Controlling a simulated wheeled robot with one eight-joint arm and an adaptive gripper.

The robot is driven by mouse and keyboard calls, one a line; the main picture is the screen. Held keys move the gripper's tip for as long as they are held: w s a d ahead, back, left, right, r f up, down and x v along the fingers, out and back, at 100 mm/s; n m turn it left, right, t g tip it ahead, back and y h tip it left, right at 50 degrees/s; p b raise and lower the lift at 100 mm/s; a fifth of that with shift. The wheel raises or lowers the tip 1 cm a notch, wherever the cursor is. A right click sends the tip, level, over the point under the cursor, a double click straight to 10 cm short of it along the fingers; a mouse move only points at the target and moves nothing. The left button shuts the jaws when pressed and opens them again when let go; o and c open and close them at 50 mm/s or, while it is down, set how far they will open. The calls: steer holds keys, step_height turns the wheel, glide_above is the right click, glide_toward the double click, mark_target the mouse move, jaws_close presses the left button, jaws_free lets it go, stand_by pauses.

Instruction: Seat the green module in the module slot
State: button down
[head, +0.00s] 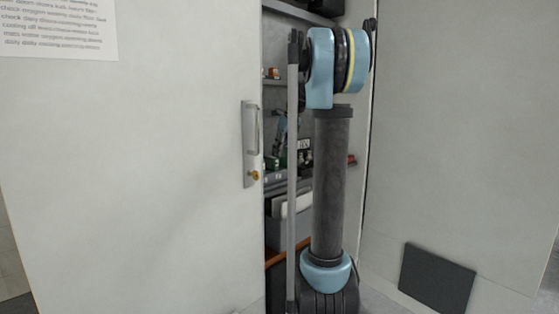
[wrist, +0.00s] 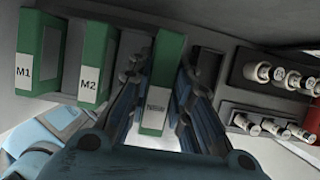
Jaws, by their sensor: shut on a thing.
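In the wrist view a green module (wrist: 165,62) with a small white label stands between the two dark fingers of my gripper (wrist: 162,72). The fingers are shut on its sides. To its left, green modules marked M1 (wrist: 37,55) and M2 (wrist: 97,62) sit side by side against a grey panel. The held module stands in line with them, at the panel's edge. I cannot tell how deep it sits, and the slot behind it is hidden. In the head view my gripper is small and partly hidden inside the cabinet.
In the wrist view, a dark block with several white-capped fittings (wrist: 285,76) is close to the right of my gripper. In the head view, a pale door panel (head: 150,150) with a metal handle (head: 250,143) borders the narrow cabinet opening on the left. A wall stands on the right.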

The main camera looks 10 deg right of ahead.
mark_target(283, 160)
step_height(283, 160, down, 4)
steer(key=shift+r, duration=0.25)
steer(key=c, duration=1.4)
jaws_free()
steer(key=shift+c, duration=0.2)
